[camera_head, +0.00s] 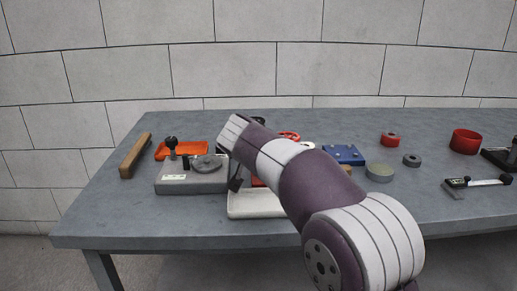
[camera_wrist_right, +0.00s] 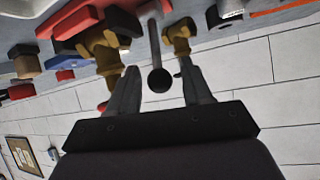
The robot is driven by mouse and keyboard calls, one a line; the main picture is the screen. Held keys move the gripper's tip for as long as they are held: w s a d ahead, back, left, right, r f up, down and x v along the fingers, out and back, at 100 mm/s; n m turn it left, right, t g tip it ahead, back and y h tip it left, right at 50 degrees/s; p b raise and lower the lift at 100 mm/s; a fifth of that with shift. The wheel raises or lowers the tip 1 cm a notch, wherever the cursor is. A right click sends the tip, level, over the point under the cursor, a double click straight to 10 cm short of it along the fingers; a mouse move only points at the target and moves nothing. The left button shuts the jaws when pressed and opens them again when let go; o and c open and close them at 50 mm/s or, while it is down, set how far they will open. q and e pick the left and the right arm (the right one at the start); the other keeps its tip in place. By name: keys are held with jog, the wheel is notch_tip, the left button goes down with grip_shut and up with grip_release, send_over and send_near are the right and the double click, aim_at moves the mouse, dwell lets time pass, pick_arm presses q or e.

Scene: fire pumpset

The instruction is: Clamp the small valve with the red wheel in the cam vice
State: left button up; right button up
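The cam vice (camera_head: 190,178) stands at the left of the table in the head view, a grey block with a round disc and a black-knobbed lever. A red wheel (camera_head: 289,136) shows behind my right arm; its valve is mostly hidden. My right gripper (camera_head: 236,183) is low beside the vice's right side, largely hidden by its own wrist. In the right wrist view its fingers (camera_wrist_right: 158,92) are apart, with a black ball knob (camera_wrist_right: 159,80) on a rod between them. Brass parts (camera_wrist_right: 101,50) show by the fingertips; whether they touch is unclear. My left gripper is not in view.
A white tray (camera_head: 252,208) lies under my right arm. An orange tray (camera_head: 181,149) is behind the vice, with a wooden-handled brush (camera_head: 135,155) at left. A blue block (camera_head: 344,154), red rings and other parts stand to the right.

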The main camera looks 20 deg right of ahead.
jog(key=p+v, duration=0.1)
jog(key=v, duration=1.1)
jog(key=shift+s+a+r, duration=0.15)
jog(key=shift+s+r, duration=0.1)
jog(key=shift+f, duration=0.1)
